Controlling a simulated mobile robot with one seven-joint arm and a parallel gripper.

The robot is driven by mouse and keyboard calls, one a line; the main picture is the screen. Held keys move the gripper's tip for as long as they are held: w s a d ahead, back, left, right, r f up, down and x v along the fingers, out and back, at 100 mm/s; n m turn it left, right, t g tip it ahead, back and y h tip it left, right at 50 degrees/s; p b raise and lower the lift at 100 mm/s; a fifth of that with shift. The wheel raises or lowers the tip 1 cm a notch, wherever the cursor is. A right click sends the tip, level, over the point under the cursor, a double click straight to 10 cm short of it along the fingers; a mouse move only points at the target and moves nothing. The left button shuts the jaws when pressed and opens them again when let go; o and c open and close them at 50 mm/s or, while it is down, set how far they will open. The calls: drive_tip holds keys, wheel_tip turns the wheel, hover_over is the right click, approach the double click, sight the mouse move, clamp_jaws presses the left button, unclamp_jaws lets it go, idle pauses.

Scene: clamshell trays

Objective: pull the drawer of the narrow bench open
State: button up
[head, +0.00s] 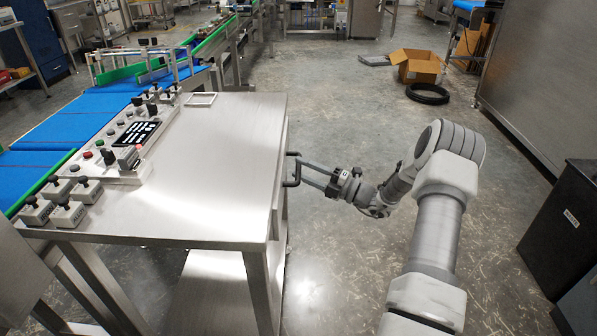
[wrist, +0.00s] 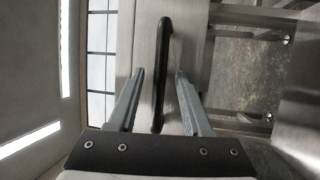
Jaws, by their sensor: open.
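The narrow bench (head: 205,165) is a steel table at the left in the head view. Its drawer front faces right and is seen almost edge-on there; in the wrist view the drawer front (wrist: 145,35) is a plain steel panel. A black bar handle (wrist: 161,85) is fixed to it, and its dark end also shows in the head view (head: 291,184). My gripper (head: 304,172) is at the handle, coming from the right. In the wrist view its two fingers (wrist: 160,73) are apart, one on each side of the handle, with gaps visible.
A control panel (head: 125,140) and several small switch boxes (head: 68,214) stand on the bench's left side. Blue conveyors lie beyond. An open cardboard box (head: 416,68) and a black ring (head: 428,94) are on the floor at the back right.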

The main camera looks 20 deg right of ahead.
drive_tip(key=shift+x, duration=0.85)
clamp_jaws()
idle(0.8)
